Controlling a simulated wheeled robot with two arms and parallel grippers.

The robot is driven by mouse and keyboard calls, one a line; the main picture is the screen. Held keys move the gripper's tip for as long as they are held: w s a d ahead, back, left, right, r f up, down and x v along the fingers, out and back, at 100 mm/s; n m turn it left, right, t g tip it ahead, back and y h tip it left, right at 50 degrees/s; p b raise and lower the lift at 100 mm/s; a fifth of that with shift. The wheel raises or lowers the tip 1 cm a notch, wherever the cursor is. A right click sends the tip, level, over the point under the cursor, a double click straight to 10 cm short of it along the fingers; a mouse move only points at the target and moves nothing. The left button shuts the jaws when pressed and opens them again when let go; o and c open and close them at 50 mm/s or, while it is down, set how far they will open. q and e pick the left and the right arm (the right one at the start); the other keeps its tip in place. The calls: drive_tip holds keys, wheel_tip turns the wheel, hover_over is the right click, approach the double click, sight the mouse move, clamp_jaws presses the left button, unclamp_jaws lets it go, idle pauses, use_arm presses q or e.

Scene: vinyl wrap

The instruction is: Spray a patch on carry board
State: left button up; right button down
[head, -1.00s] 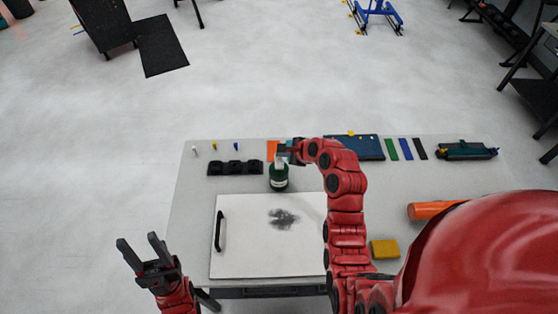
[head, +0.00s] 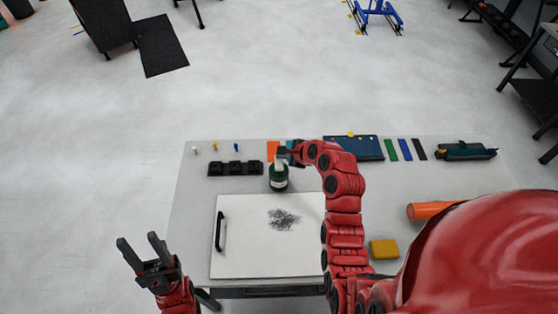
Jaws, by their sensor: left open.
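The carry board (head: 260,252) is a white panel with a black handle on its left side, lying flat on the table. A dark grey speckled patch (head: 284,219) marks its upper right part. A dark green spray bottle (head: 279,180) with a pale top is upright at the board's far edge. My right gripper (head: 284,153) is at the bottle's top; its fingers are small and partly hidden, so I cannot tell whether they grip it. My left gripper (head: 143,250) is open and empty, left of the table's near left corner.
On the grey table (head: 192,215), a black holder (head: 236,168) and an orange card (head: 272,150) are near the bottle. A blue case (head: 353,148), coloured strips (head: 405,149), an orange roll (head: 430,210) and a yellow block (head: 384,249) lie to the right.

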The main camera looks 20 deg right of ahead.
sight(282, 160)
drive_tip(key=shift+r, duration=0.35)
wheel_tip(282, 160, up, 6)
drive_tip(key=p, duration=0.4)
drive_tip(key=shift+p, duration=0.3)
idle(0.5)
